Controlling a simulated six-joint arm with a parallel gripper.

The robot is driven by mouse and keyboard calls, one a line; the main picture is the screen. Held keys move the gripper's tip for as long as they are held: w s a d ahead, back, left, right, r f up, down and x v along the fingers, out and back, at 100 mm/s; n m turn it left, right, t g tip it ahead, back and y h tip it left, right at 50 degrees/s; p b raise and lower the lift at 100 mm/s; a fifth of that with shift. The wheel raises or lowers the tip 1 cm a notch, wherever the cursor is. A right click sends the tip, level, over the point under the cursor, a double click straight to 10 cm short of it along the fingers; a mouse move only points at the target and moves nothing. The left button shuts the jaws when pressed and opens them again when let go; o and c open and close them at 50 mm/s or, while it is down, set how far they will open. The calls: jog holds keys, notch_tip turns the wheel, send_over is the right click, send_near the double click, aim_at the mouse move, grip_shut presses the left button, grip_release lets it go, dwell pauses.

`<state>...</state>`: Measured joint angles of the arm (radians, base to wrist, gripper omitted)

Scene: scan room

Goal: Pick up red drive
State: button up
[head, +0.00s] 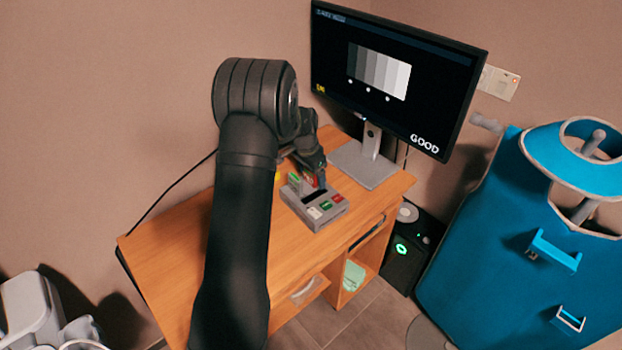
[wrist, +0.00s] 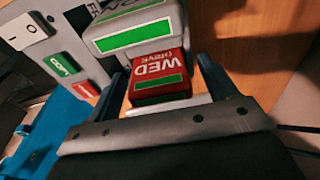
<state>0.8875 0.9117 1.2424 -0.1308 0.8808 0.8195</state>
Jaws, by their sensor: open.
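The red drive (wrist: 160,80), with white lettering and a green label, shows in the middle of the wrist view. My gripper (wrist: 161,70) is open, with one dark finger on each side of the red drive. I cannot tell whether either finger touches it. In the head view my gripper (head: 321,180) is low over the back of a grey device (head: 313,213) on the desk. A small patch of red shows beside it there, mostly hidden.
A grey drive with a green label (wrist: 132,38) sits directly beside the red one. The device carries a white switch (wrist: 27,30), a green button (wrist: 62,66) and a red button (wrist: 87,91). A monitor (head: 392,75) stands behind on the wooden desk (head: 180,245). The desk's left part is clear.

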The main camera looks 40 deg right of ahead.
jog(key=shift+c, duration=0.5)
jog(key=c, duration=1.1)
jog(key=shift+c, duration=0.2)
jog(key=shift+r, duration=0.1)
